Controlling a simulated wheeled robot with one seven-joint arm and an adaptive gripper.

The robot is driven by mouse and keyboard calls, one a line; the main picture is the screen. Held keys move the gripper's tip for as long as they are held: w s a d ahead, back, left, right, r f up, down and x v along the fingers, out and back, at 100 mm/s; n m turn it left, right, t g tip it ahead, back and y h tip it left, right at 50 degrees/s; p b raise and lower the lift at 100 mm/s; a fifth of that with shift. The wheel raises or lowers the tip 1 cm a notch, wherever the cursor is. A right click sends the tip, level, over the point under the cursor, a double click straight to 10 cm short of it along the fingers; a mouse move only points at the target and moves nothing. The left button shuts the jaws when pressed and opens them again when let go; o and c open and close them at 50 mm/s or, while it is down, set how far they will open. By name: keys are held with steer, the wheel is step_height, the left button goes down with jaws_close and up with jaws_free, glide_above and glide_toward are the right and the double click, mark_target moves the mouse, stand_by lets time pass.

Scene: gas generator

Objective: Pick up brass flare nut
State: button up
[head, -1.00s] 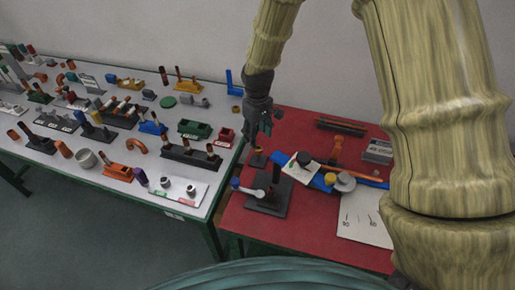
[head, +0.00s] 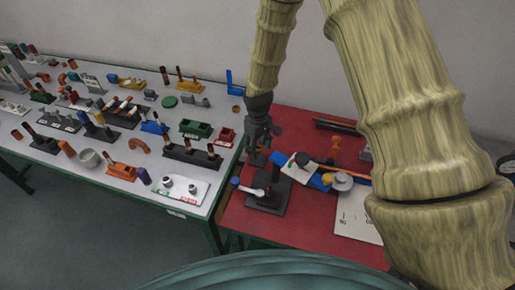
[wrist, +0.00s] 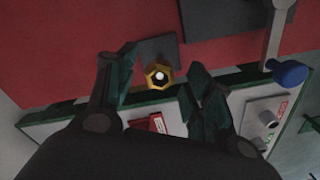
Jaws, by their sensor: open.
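The brass flare nut (wrist: 158,75) shows in the wrist view as a gold hexagonal ring with a pale centre. It is at the lower edge of a dark grey plate (wrist: 146,50) on the red table top. My gripper (wrist: 160,88) is open, with one finger left of the nut and the other to its lower right. I see no contact between fingers and nut. In the head view my gripper (head: 262,148) points down over the left part of the red table (head: 238,212), and I cannot make out the nut there.
A dark stand with a blue-knobbed lever (head: 250,188) is close to my gripper; the knob (wrist: 290,73) shows right in the wrist view. A blue holder (head: 318,180) with parts stands to the right. The white table (head: 60,165) at left is crowded.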

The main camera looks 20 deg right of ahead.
steer(key=c, duration=0.8)
